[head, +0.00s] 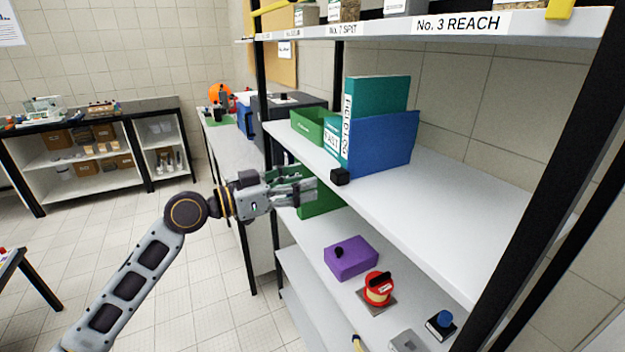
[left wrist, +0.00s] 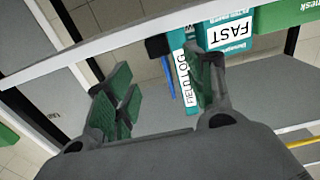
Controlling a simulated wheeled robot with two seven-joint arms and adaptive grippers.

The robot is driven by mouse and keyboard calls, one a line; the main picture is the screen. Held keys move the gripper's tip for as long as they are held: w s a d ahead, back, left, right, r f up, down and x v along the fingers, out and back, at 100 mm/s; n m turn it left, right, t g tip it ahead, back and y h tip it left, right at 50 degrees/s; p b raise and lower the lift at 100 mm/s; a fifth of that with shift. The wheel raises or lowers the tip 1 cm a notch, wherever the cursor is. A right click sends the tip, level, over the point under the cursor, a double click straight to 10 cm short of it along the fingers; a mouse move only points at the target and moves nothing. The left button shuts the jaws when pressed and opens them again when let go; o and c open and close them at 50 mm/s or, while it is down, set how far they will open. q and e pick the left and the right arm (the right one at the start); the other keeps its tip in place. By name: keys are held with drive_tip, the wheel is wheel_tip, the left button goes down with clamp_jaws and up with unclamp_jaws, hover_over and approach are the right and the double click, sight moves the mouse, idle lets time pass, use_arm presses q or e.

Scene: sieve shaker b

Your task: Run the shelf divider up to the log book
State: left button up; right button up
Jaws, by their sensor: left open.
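The blue shelf divider (head: 385,145) stands upright on the middle shelf, with a black block (head: 340,176) at its front edge. The teal log book (head: 378,93), its spine marked FIELD LOG, stands just behind it, to its left. In the left wrist view the divider (left wrist: 169,78) shows edge-on beside the log book (left wrist: 184,82); I cannot tell whether they touch. My left gripper (head: 300,186) is open and empty in front of the shelf edge, left of the black block. Its fingers also show in the left wrist view (left wrist: 160,90). My right gripper is out of view.
A teal box marked FAST (head: 331,140) and a green bin (head: 306,125) stand left of the log book. The shelf (head: 450,195) is bare right of the divider. A purple block (head: 351,258) and a red knob (head: 378,288) sit below. A black post (head: 535,190) rises at right.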

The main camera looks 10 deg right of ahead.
use_arm(q)
drive_tip(key=shift+v, duration=0.9)
